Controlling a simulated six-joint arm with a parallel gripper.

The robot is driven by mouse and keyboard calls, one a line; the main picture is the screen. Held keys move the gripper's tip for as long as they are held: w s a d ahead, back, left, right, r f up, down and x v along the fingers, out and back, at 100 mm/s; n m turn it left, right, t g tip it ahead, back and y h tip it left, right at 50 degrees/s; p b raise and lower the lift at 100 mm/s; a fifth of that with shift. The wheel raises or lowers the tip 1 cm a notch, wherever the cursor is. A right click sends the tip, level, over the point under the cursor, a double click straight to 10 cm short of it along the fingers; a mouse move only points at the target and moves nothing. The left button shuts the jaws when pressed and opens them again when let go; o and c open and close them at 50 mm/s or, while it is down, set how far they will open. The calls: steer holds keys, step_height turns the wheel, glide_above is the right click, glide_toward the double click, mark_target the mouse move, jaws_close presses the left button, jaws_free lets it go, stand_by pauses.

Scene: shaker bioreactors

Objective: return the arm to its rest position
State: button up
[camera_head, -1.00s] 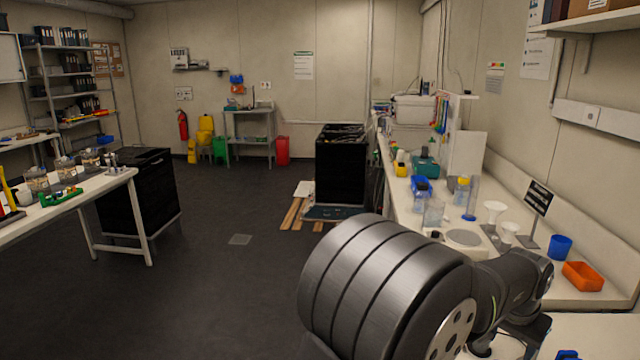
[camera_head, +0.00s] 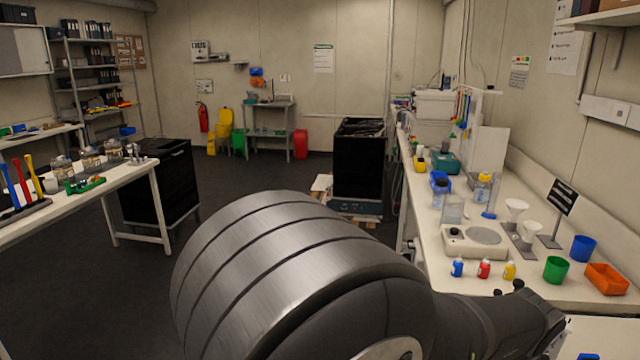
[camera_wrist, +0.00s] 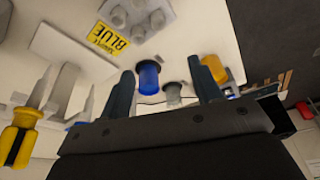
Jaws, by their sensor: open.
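My gripper (camera_wrist: 163,78) shows in the wrist view with its two dark fingers spread apart. I see nothing held between them. A blue round object (camera_wrist: 148,79) and a smaller grey one (camera_wrist: 173,93) appear beyond the gap between the fingers; I cannot tell how far off they are. In the head view my arm's large ribbed metal and dark links fill the bottom centre and reach towards the bottom right. The gripper itself cannot be made out in that view.
The right bench holds blue, red and yellow bottles (camera_head: 483,268), a green cup (camera_head: 556,269), a blue cup (camera_head: 582,248), an orange bin (camera_head: 606,278) and a white device (camera_head: 474,241). A table (camera_head: 135,178) stands left.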

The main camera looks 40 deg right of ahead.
steer(key=w+f, duration=0.1)
steer(key=w, duration=0.1)
steer(key=w+d+f, duration=0.1)
steer(key=w+f, duration=0.1)
steer(key=w+d+f, duration=0.1)
steer(key=w, duration=0.2)
steer(key=shift+d+f, duration=0.2)
steer(key=shift+d, duration=0.05)
steer(key=x, duration=0.3)
steer(key=shift+w+a+f, duration=0.2)
steer(key=shift+w+a, duration=0.05)
steer(key=shift+f, duration=0.6)
steer(key=o, duration=0.9)
steer(key=s+d+r+n+t, duration=0.15)
steer(key=d+r, duration=0.25)
steer(key=r, duration=0.8)
steer(key=s+d+r+n, duration=0.1)
steer(key=s+d+r, duration=0.15)
steer(key=r, duration=0.95)
steer(key=s+d+r+n, duration=0.2)
steer(key=d+r, duration=0.2)
steer(key=r, duration=0.8)
steer(key=x, duration=1)
steer(key=shift+w, duration=0.2)
